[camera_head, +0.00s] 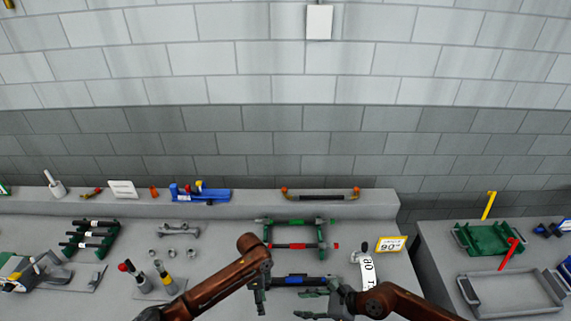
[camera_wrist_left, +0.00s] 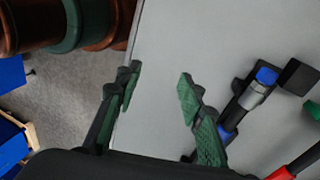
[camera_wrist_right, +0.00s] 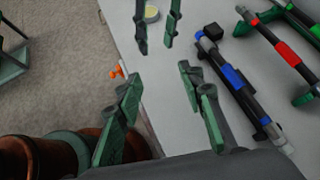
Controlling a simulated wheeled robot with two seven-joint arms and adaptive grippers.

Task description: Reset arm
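My left gripper (camera_head: 262,290) hangs over the front of the bench, left of centre. In the left wrist view (camera_wrist_left: 158,82) its green fingers are apart with nothing between them. My right gripper (camera_head: 322,305) is low in the head view, to the right of the left one. In the right wrist view (camera_wrist_right: 158,82) its fingers are apart and empty. A blue-banded black bar (camera_head: 297,281) lies on the bench by both grippers, touching neither as far as I can tell; it also shows in the right wrist view (camera_wrist_right: 236,78).
A red-banded bar (camera_head: 290,246) rests on a green rack behind. A yellow "90°" sign (camera_head: 391,244) and a white tag (camera_head: 368,272) are at right. A blue fixture (camera_head: 202,195) stands on the back ledge. A green tray (camera_head: 488,239) and a grey tray (camera_head: 510,291) are on the right bench.

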